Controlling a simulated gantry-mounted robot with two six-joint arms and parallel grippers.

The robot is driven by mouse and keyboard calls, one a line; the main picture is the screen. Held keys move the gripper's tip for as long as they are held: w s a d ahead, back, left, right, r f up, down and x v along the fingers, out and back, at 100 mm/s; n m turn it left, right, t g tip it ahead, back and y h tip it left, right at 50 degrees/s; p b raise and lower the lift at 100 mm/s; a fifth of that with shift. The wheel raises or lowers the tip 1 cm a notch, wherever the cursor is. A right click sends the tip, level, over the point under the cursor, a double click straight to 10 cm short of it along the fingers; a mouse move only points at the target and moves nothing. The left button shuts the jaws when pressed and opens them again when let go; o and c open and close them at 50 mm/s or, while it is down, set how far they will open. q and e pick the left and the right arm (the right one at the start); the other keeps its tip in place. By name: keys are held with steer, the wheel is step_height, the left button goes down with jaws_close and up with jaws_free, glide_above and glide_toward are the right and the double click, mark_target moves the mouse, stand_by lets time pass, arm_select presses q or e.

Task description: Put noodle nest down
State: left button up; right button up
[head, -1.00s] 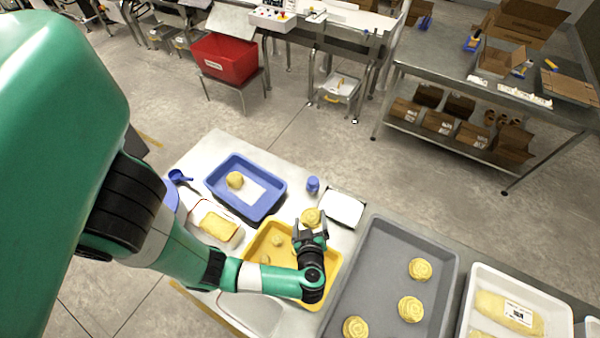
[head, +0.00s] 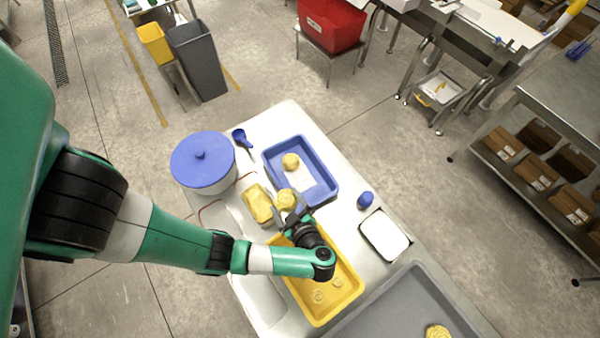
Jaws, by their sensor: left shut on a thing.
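My left gripper (head: 291,208) is shut on a pale yellow noodle nest (head: 286,197) and holds it near the lower left corner of the blue tray (head: 327,191). The gap between the nest and what lies below it is hard to judge. Another noodle nest (head: 290,161) sits in the blue tray beside a white sheet (head: 303,182). The yellow tray (head: 351,291) lies partly under my left arm and holds small nests (head: 318,296). A grey tray (head: 385,307) at the lower right holds one visible nest (head: 437,331). My right gripper is not in view.
A blue-lidded round tub (head: 201,165) and a blue scoop (head: 241,139) stand left of the blue tray. A yellow block (head: 258,204) lies in a pale tray close to the held nest. A blue cap (head: 365,200) and a white dish (head: 384,235) are to the right.

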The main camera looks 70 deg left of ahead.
arm_select(q)
steer(key=w+a+f+b, duration=0.4)
steer(key=w+b, duration=0.1)
steer(key=b, duration=0.6)
glide_above(307, 192)
steer(key=f, duration=0.5)
steer(key=shift+s+d, duration=0.2)
steer(key=shift+s, duration=0.15)
steer(key=shift+w+a, duration=0.15)
steer(key=shift+w, duration=0.05)
steer(key=shift+w+a+f+b, duration=0.1)
steer(key=shift+f+b, duration=0.25)
steer(key=shift+b, duration=0.1)
step_height(307, 192, down, 3)
steer(key=shift+r+b, duration=0.1)
steer(key=shift+b, duration=0.8)
